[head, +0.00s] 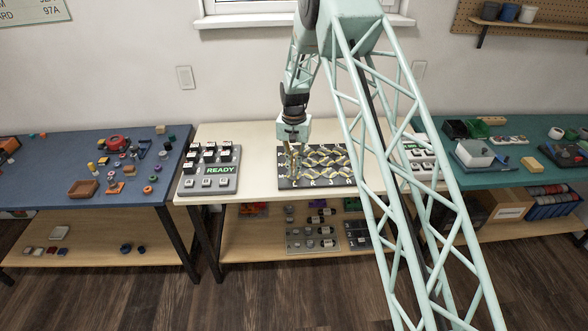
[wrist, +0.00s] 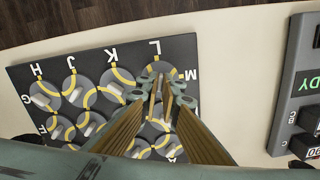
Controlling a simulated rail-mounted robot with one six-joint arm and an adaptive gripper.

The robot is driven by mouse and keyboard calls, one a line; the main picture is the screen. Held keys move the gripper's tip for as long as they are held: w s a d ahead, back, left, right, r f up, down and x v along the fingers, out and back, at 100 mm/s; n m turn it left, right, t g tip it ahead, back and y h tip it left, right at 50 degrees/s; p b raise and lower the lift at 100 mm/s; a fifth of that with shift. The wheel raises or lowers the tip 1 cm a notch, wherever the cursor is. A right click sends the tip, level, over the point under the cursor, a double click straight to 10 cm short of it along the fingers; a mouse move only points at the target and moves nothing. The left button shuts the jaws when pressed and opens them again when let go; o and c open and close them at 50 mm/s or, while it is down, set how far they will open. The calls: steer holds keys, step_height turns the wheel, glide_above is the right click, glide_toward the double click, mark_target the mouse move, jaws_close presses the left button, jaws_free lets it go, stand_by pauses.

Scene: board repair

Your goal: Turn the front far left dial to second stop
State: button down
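The dark dial board (head: 284,184) lies on the cream middle table, with round grey dials, pale handles and yellow curved lines. In the wrist view the board (wrist: 22,75) is seen from the other side, with its front edge at the top. The front far left dial (wrist: 146,73) is the corner dial by the letter L. My gripper (head: 293,175) points down over the left part of the board. In the wrist view my gripper (wrist: 161,88) has its tips at this dial with a narrow gap between them. The tips hide the dial's handle and its pointing; contact is unclear.
Neighbouring dials stand close by, such as the one near K (wrist: 117,80). A grey READY panel (head: 210,184) with switches stands left of the board; it also shows in the wrist view (wrist: 283,100). Another panel (head: 420,168) stands on the right, partly behind my arm.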

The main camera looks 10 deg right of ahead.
steer(key=n, duration=1.2)
stand_by(0.3)
stand_by(0.3)
steer(key=c, duration=2.9)
jaws_free()
steer(key=shift+o, duration=0.2)
steer(key=shift+r, duration=0.2)
step_height(320, 180, up, 12)
steer(key=shift+f, duration=0.2)
